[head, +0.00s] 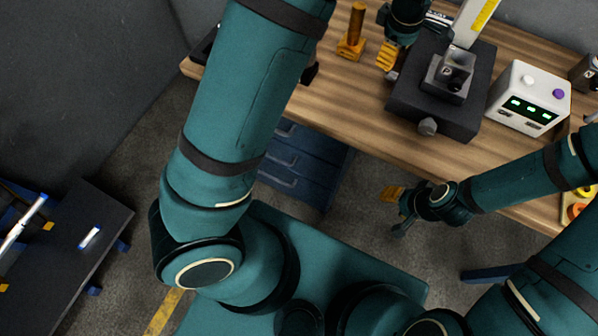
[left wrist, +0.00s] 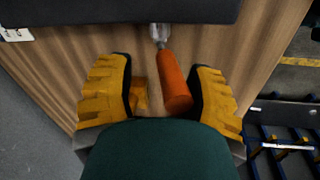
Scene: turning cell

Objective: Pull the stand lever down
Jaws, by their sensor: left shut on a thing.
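The stand (head: 403,103) is a dark block on the wooden bench, with an upright column and yellow scale. Its lever (left wrist: 174,86) has an orange handle on a short metal rod; in the left wrist view it lies between my left fingers, close against the right one. My left gripper (head: 388,58) is at the stand's left side and shut on the lever handle, which it mostly hides in the head view. The left gripper also shows in the left wrist view (left wrist: 160,100). My right gripper (head: 398,205) hangs in front of the bench, apart from the stand; its opening is unclear.
An orange post on a base (head: 351,42) stands on the bench left of my left gripper. A white box with green displays (head: 529,98) stands right of the stand. Blue drawers (head: 300,165) are under the bench. A dark table (head: 75,240) is at the lower left.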

